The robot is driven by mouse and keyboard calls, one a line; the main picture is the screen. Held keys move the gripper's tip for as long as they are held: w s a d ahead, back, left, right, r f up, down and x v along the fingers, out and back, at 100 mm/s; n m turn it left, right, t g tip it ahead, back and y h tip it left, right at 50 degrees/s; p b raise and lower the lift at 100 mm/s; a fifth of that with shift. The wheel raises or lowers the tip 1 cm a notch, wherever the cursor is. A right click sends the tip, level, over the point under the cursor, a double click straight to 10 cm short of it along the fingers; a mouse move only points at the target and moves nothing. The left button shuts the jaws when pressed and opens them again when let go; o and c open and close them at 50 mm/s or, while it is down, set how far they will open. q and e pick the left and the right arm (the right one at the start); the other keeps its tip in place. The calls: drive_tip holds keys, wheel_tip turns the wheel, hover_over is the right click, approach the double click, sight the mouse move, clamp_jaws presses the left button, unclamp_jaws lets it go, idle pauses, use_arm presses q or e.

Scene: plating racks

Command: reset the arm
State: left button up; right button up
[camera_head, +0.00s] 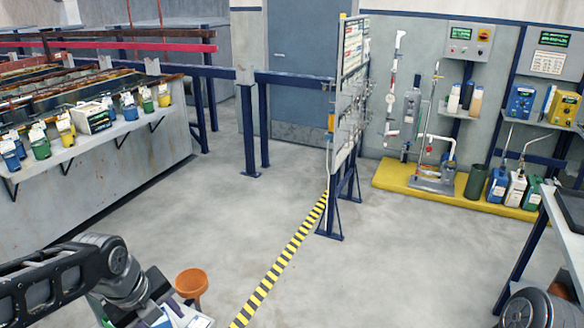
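My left arm comes in from the lower left corner. Its dark wrist end hangs near the bottom edge, left of an orange round-topped object (192,283). The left gripper (160,312) is cut by the bottom edge and mixed with dark and pale parts there, so its fingers cannot be made out. My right gripper is not in view; only a dark rounded part, which looks like my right arm, shows at the bottom right corner.
An upright panel rack (351,90) stands mid-right beside a yellow-black floor stripe (275,270). A yellow platform (400,178) with bottles lies behind. A bench (562,225) is at right. The middle floor is clear.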

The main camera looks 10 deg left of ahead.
use_arm(q)
drive_tip(key=w+d+f+n+t+h+b, duration=0.1)
drive_tip(key=w+d+f+n, duration=0.3)
drive_tip(key=d+f+n, duration=0.5)
drive_tip(key=w+d+f+n+t+h+b, duration=0.1)
drive_tip(key=w+d+f+n, duration=0.35)
drive_tip(key=f+n, duration=0.4)
drive_tip(key=s+d+f+n+g+b, duration=0.1)
drive_tip(key=s+d+f+n, duration=0.3)
drive_tip(key=s+f, duration=0.6)
drive_tip(key=s+d+f+n+g+h+b, duration=0.1)
drive_tip(key=s+d+f+n+g, duration=0.2)
drive_tip(key=s+f, duration=0.8)
drive_tip(key=d+n, duration=0.2)
drive_tip(key=d, duration=0.2)
drive_tip(key=shift+s+f+g, duration=0.3)
drive_tip(key=shift+s+g, duration=0.05)
drive_tip(key=shift+g, duration=0.05)
drive_tip(key=shift+c, duration=0.2)
